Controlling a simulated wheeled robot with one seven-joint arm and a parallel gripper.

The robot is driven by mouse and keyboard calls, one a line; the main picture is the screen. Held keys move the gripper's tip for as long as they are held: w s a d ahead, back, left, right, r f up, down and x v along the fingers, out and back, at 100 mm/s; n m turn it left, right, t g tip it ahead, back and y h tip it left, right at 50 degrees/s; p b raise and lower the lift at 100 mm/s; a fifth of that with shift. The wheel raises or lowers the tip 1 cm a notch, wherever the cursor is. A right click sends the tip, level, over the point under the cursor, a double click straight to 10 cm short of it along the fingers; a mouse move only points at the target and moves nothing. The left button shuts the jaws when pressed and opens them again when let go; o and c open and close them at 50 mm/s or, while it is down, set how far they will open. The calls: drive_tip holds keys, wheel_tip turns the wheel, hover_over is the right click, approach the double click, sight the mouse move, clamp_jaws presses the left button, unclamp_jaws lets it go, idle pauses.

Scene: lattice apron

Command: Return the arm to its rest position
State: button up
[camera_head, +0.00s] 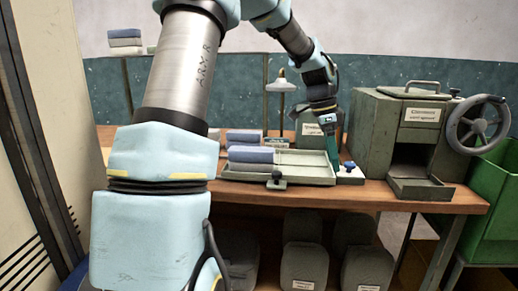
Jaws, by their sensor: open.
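My arm rises from the lower left, bends over at the top of the head view and reaches down to the workbench (410,197). My gripper (334,152) points downward at the right end of a shallow grey-green tray (305,181), and its fingertips are small and partly hard to make out. It is open and I see nothing held in it. A small white block with a blue knob (349,172) sits just right of the gripper. Whether the fingers touch the tray or block I cannot tell.
Blue-grey stacked blocks (250,155) lie in the tray's left part. A grey machine (405,128) with a handwheel (478,124) stands right. A lamp (282,84) and a labelled box (310,130) stand behind. A green bin (490,215) is at far right; containers (305,262) stand below.

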drive_tip(key=s+a+f+n+t+y, duration=0.1)
drive_tip(key=s+a+f+n, duration=0.1)
drive_tip(key=s+a+n, duration=0.2)
drive_tip(key=s+a+f+n+t+p, duration=0.1)
drive_tip(key=s+a+n, duration=0.3)
drive_tip(key=a+n, duration=0.4)
drive_tip(key=s+a+f+n+y+p, duration=0.1)
drive_tip(key=s+a+n, duration=0.4)
drive_tip(key=a, duration=0.9)
drive_tip(key=shift+a+f+n+t+y, duration=0.2)
drive_tip(key=shift+f+n+t+y, duration=0.15)
drive_tip(key=shift+f+n, duration=0.45)
